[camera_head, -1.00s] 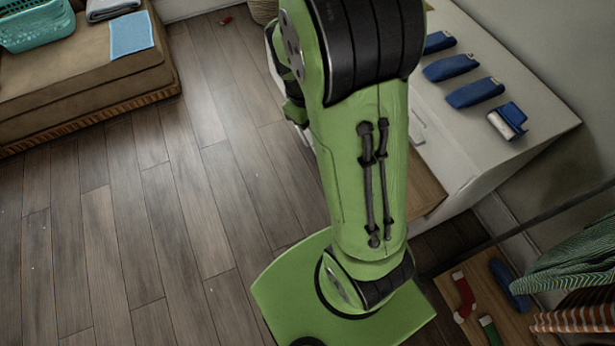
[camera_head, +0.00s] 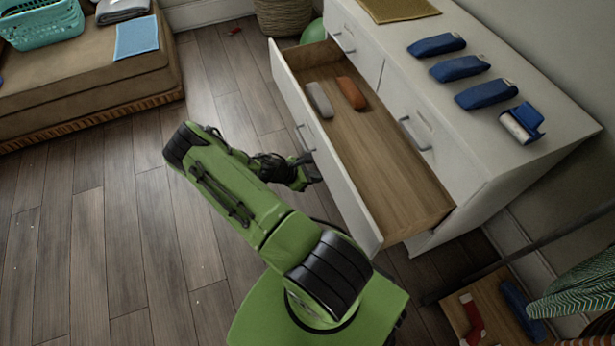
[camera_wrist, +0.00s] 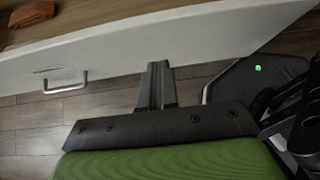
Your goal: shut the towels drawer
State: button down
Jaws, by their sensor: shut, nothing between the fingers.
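One long drawer (camera_head: 345,205) of the white dresser stands pulled well out, its wooden inside showing. A grey rolled item (camera_head: 319,99) and an orange-brown rolled item (camera_head: 351,93) lie at its far end. My gripper (camera_head: 313,170) is at the outer side of the drawer front, near the drawer's handle (camera_head: 304,137). In the wrist view its dark fingers (camera_wrist: 158,72) are together and empty, pointing at the white drawer front (camera_wrist: 190,40), right of the handle (camera_wrist: 65,84). I cannot tell whether the fingertips touch the front.
The dresser top (camera_head: 450,100) holds several blue items, a lint roller (camera_head: 521,123) and a mustard cloth (camera_head: 397,8). Other drawers are shut. A basket (camera_head: 284,16) and green ball (camera_head: 313,32) stand behind. A low wooden board with socks (camera_head: 472,318) is at lower right.

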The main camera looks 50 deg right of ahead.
aim_at(342, 176)
jog(key=s+d+f, duration=0.1)
jog(key=s+d+f+b, duration=0.1)
jog(key=d, duration=0.1)
jog(key=s+d+f, duration=0.1)
jog(key=d, duration=0.1)
jog(key=shift+s+d+r, duration=0.1)
jog(key=shift+s+d, duration=0.2)
jog(key=shift+d, duration=0.3)
jog(key=shift+d+b, duration=0.1)
jog(key=shift+b, duration=0.25)
